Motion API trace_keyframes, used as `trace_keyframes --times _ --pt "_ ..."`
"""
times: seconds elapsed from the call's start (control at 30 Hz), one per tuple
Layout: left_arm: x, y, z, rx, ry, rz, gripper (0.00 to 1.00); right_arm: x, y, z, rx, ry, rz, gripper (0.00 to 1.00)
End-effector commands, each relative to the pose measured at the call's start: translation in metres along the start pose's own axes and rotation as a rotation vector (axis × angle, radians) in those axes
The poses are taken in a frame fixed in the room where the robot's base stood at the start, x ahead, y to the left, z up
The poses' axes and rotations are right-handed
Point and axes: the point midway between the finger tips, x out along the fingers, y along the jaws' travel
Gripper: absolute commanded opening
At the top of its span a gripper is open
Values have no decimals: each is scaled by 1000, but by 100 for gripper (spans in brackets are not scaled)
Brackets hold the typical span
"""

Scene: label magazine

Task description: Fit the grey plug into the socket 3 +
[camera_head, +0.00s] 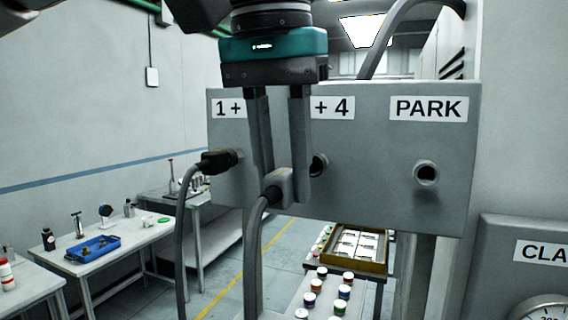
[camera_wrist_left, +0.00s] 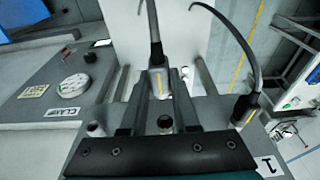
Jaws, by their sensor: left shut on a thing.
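My left gripper (camera_head: 280,196) points down in front of the grey panel. It is shut on the grey plug (camera_head: 285,180), which has a yellow mark and a grey cable hanging down. The plug also shows in the left wrist view (camera_wrist_left: 159,82) between the fingertips. Its front end is hidden, so I cannot tell how far it is from the panel. An empty socket (camera_head: 320,166) shows just right of the fingers. The labels "1 +" (camera_head: 228,108) and "+ 4" (camera_head: 333,107) are partly covered by my fingers, and no full "3 +" is readable. My right gripper is not seen.
A black plug (camera_head: 219,161) with a hanging cable sits in a socket left of my fingers. The empty PARK socket (camera_head: 426,173) is at the right of the panel (camera_head: 375,190). A gauge box (camera_head: 525,235) stands at lower right. Tables are behind.

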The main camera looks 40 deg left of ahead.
Motion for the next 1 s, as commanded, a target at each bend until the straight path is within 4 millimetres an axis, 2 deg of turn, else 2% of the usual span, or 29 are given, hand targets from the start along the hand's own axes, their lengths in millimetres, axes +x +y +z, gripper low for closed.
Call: trace_keyframes --times 0.6,1.0 --pt "10 0 -51 -1 1 1 0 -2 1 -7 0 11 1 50" --pt "11 0 -57 1 1 1 0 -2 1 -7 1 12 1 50"
